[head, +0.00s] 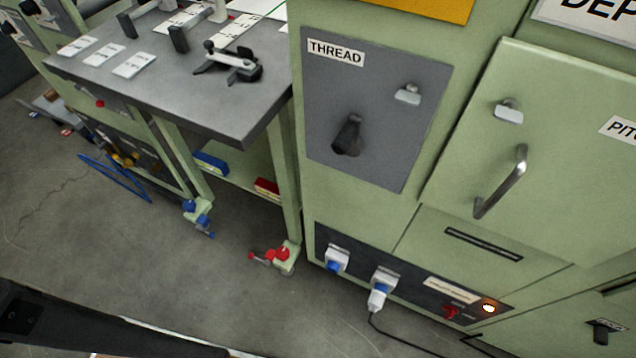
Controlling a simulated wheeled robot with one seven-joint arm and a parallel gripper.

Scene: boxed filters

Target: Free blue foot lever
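The blue foot lever (204,224) sticks out low at the foot of the left leg of a green workbench, close to the floor. A blue knob-like part (188,206) sits just above it on the same foot. A matching red foot lever (262,257) is at the foot of the right leg, beside the cabinet. Whether either lever is engaged cannot be told from here. A dark part, probably of my arm, crosses the bottom left corner, well apart from the levers. No gripper fingers show.
The workbench's grey top (180,95) carries a clamp (230,62) and labels. A blue hose (115,178) lies on the floor to the left. A green cabinet (380,215) stands at right, with a plugged-in cable (377,300). The floor before the blue lever looks clear.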

